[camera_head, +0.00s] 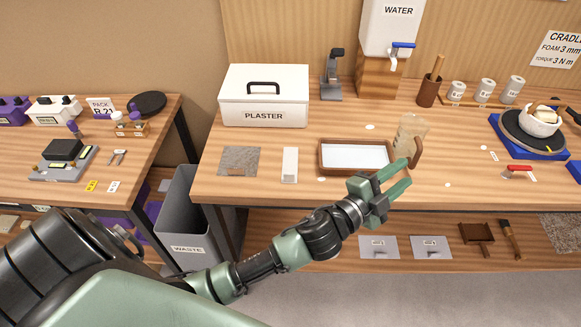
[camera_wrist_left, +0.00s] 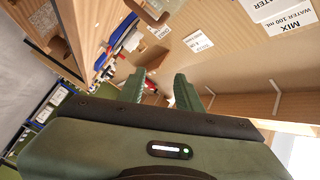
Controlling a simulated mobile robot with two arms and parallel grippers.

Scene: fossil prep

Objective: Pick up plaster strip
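A white strip (camera_head: 290,165), which looks like the plaster strip, lies flat on the workbench left of the brown-rimmed tray (camera_head: 320,160). A white lidded box marked PLASTER (camera_head: 264,97) stands behind it. My left gripper (camera_head: 402,175) is open and empty at the bench's front edge, near the tray's right end and well to the right of the strip. Its spread fingers also show in the left wrist view (camera_wrist_left: 160,92), with nothing between them. The strip cannot be made out in the wrist view. My right gripper is not in view.
A translucent jug (camera_head: 410,134) with a brown handle stands close beyond my left gripper. A water tank (camera_head: 390,30) on a wooden block is at the back. A grey waste bin (camera_head: 185,215) stands in the gap left of the bench. A grey mat (camera_head: 239,161) lies left of the strip.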

